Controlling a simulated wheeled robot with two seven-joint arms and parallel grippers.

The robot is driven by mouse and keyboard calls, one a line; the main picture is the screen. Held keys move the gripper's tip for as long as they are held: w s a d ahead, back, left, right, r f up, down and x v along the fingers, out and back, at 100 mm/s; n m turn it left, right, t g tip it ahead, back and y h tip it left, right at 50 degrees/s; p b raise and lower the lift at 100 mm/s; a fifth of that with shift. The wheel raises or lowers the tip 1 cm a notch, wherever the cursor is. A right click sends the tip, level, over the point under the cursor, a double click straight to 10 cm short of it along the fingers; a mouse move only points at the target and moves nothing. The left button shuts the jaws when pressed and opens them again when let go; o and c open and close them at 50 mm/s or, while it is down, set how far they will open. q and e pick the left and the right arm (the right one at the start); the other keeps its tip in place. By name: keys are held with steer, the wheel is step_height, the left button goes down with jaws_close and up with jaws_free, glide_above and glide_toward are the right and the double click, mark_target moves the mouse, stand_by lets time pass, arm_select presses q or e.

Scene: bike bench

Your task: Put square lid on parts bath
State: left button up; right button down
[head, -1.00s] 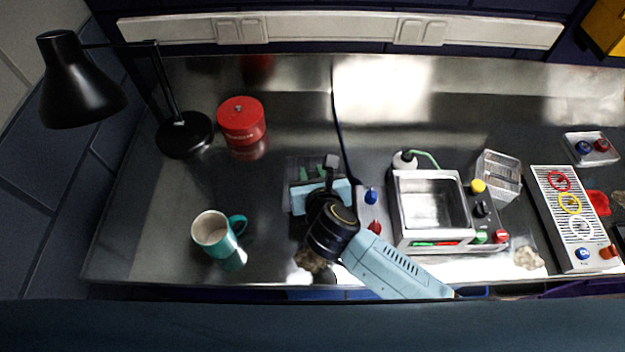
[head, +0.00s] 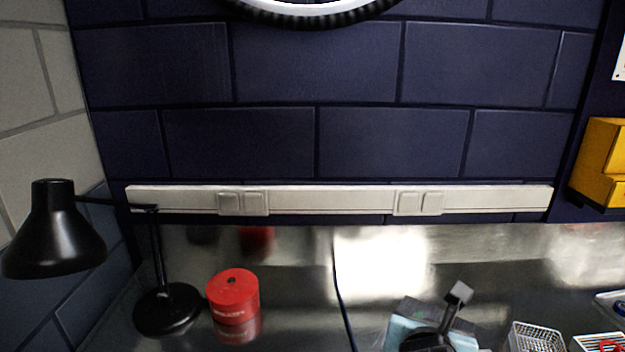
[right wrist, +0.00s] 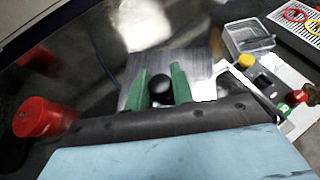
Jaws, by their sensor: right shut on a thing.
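In the right wrist view, the green fingers of my right gripper (right wrist: 159,74) are shut on the black knob (right wrist: 161,89) of the square lid. The lid (right wrist: 200,68) is a flat grey metal plate lying beyond the fingers. The parts bath (right wrist: 280,98) shows only in part at the right of this view, by its control panel with a yellow knob; its basin is mostly hidden behind the lid and gripper. In the head view, my right gripper (head: 436,318) shows at the bottom edge, and the bath is out of frame. My left gripper is not in view.
A red round tin (head: 232,296) and a black desk lamp (head: 165,306) stand at the left of the metal bench. A wire basket (head: 535,338) is right of my gripper. A dark cable (head: 342,300) runs down the back. The bench between tin and cable is clear.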

steer(key=shift+s+d+m+h, duration=0.2)
steer(key=shift+s+d, duration=0.05)
steer(key=shift+d, duration=0.25)
steer(key=shift+s+d+m+h, duration=0.2)
steer(key=shift+s+d, duration=0.05)
steer(key=shift+d, duration=0.2)
steer(key=shift+d+f+m+g, duration=0.2)
steer(key=shift+d+m+g, duration=0.05)
steer(key=shift+m+g, duration=0.05)
steer(key=s+d+f+m+g+h+p, duration=0.1)
steer(key=s+d+f+m+g+h, duration=0.3)
steer(key=m+g, duration=0.4)
steer(key=shift+s+d+f+m+h, duration=0.15)
steer(key=shift+s+f+m+h, duration=0.3)
steer(key=shift+m+h, duration=0.4)
steer(key=shift+b, duration=0.3)
steer(key=shift+b, duration=0.35)
